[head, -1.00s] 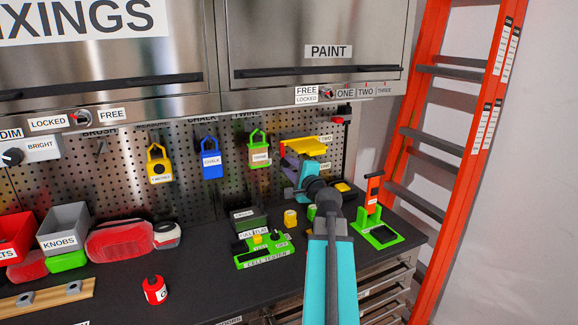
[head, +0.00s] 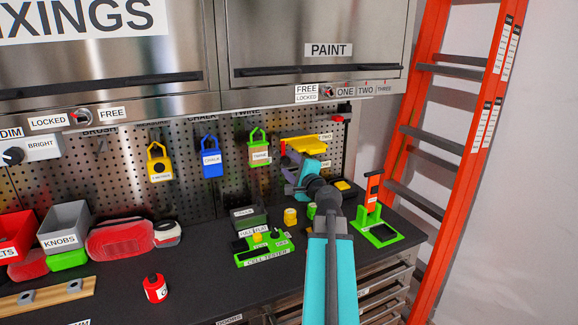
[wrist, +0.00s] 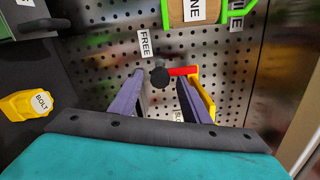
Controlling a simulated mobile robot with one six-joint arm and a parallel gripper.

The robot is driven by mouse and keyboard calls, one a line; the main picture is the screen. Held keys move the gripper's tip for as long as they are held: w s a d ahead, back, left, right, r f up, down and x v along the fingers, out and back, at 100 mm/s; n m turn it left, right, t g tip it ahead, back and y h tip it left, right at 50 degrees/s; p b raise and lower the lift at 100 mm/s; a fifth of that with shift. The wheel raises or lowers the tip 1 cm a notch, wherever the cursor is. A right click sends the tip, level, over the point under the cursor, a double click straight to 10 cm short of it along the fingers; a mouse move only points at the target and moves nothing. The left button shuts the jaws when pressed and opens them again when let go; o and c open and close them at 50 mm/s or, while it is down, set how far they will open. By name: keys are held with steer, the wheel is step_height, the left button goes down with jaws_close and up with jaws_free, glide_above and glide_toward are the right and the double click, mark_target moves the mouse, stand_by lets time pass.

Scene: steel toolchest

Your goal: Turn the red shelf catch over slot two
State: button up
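The red shelf catch (wrist: 182,71) shows in the wrist view as a short red lever on a round black knob (wrist: 159,77), against the pegboard. The lever points to the right in that view, its end by a yellow bracket (wrist: 207,97). My gripper (wrist: 160,75) is open, with its purple fingers on either side of the knob; I cannot tell if they touch it. In the head view my gripper (head: 291,162) is at the pegboard just below the yellow shelf piece (head: 304,145) labelled TWO, and it hides the catch.
A FREE label (wrist: 145,43) is beside the knob. The twine pouch (head: 259,151) hangs close to the left of my gripper. Below are a yellow bolt cup (head: 290,216), a green cell tester (head: 265,250) and a green stand (head: 379,232). An orange ladder (head: 440,150) stands at right.

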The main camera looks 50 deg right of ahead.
mark_target(287, 163)
steer(key=shift+s, duration=0.1)
steer(key=shift+b+v, duration=0.45)
steer(key=shift+v, duration=1.05)
steer(key=b+v, duration=0.2)
steer(key=b, duration=0.1)
steer(key=shift+s+a+f+b, duration=0.1)
steer(key=shift+s+f+b, duration=0.05)
steer(key=shift+s+b, duration=0.25)
steer(key=b, duration=0.3)
steer(key=shift+s+a, duration=0.15)
steer(key=shift+s, duration=0.15)
steer(key=b+v, duration=0.1)
steer(key=b, duration=0.3)
steer(key=shift+s+a+b, duration=0.1)
steer(key=shift+s+b, duration=0.15)
steer(key=shift+b, duration=0.1)
steer(key=b+v, duration=0.5)
steer(key=b, duration=0.1)
steer(key=shift+s+a+b, duration=0.15)
steer(key=shift+s+b, duration=0.1)
steer(key=shift+b, duration=0.15)
